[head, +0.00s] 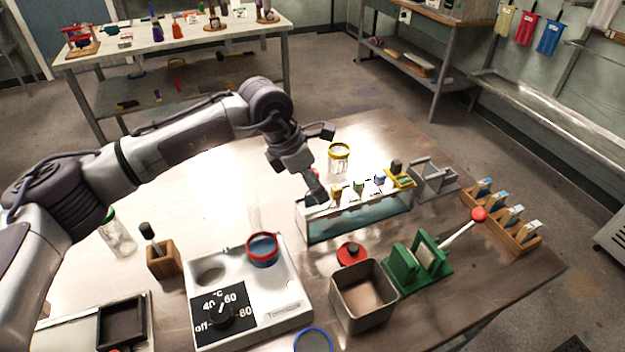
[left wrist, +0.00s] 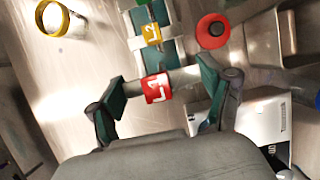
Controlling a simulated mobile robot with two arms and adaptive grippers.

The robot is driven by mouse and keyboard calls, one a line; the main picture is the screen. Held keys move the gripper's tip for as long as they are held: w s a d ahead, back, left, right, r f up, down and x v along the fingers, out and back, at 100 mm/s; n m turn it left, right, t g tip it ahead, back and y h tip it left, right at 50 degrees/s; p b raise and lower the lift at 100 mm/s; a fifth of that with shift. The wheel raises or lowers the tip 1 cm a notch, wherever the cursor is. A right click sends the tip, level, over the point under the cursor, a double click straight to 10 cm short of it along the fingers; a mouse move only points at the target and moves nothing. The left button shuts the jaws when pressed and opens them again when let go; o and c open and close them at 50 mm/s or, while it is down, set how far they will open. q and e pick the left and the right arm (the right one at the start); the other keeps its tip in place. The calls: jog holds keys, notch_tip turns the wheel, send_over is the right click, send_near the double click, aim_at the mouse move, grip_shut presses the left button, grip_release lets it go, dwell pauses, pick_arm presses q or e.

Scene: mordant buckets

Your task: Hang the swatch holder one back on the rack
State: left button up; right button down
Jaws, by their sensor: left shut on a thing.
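My left gripper (head: 313,190) is at the left end of the long clear bath (head: 350,228), close above its rim. In the left wrist view my left gripper (left wrist: 162,92) is shut on the swatch holder one (left wrist: 155,88), a pale bar with a red L1 tag between the two fingers. In the head view this holder is mostly hidden by the gripper. A holder with a yellow L2 tag (left wrist: 152,34) is beyond it. I cannot tell whether holder one touches the bath. A grey open-framed rack (head: 432,180) stands right of the bath. My right gripper is not in view.
A yellow-rimmed jar (head: 339,158) stands behind the bath. In front are a red lid (head: 351,254), a square metal pot (head: 362,296), a green stand (head: 420,263) and a hotplate (head: 270,305). A wooden block with several cards (head: 500,217) lies at the right edge.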

aim_at(315, 204)
pick_arm(q)
jog(key=shift+f+b, duration=2.45)
jog(key=shift+f, duration=0.55)
jog(key=o, duration=1.1)
jog(key=shift+c, duration=0.2)
jog(key=shift+a+r, duration=0.1)
jog(key=shift+r, duration=0.2)
jog(key=v, duration=1.1)
jog(key=shift+r, duration=0.2)
jog(key=shift+a, duration=0.1)
